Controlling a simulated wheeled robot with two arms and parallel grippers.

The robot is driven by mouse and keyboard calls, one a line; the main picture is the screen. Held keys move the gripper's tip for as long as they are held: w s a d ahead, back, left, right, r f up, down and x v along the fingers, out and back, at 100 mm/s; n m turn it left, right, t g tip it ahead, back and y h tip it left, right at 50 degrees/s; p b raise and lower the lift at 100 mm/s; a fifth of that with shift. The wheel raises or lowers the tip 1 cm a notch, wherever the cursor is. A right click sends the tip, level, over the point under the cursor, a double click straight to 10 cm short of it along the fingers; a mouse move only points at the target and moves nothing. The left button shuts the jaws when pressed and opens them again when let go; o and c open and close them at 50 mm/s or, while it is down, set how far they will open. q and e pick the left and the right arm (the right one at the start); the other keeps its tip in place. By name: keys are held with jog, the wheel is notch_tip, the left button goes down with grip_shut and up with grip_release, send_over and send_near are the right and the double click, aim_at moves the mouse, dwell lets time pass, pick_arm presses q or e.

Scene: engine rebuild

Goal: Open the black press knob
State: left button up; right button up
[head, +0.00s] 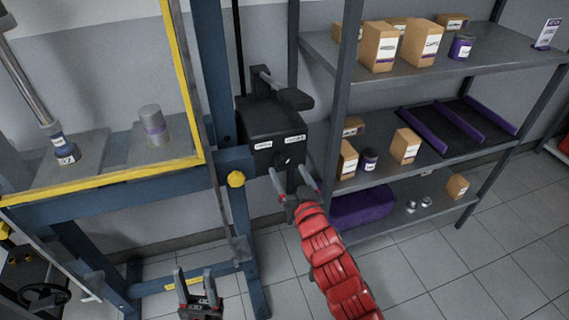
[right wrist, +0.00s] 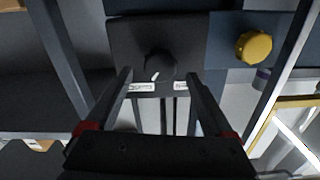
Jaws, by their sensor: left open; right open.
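The black press knob (head: 286,160) is on the front of a black box (head: 268,118) fixed to the blue press frame, below two white labels. In the right wrist view the round knob (right wrist: 160,66) shows a white pointer mark. My right gripper (head: 290,168) is open just in front of the box. In the right wrist view its fingertips (right wrist: 158,75) are spread to either side of the knob, with nothing between them gripped; whether they touch it I cannot tell. My left gripper (head: 195,270) is open and empty, low in front of the press.
A yellow knob (head: 236,179) sits on the press frame left of the box. A yellow-edged guard (head: 110,177) stands further left. A shelf rack (head: 400,82) with cartons and jars is close on the right. Tiled floor (head: 480,260) is free at lower right.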

aim_at(285, 165)
jog(key=x, duration=0.3)
jog(key=shift+w+a, duration=0.15)
jog(key=shift+w, duration=0.05)
jog(key=shift+w+a, duration=0.1)
jog(key=shift+w, duration=0.3)
jog(key=c, duration=1.4)
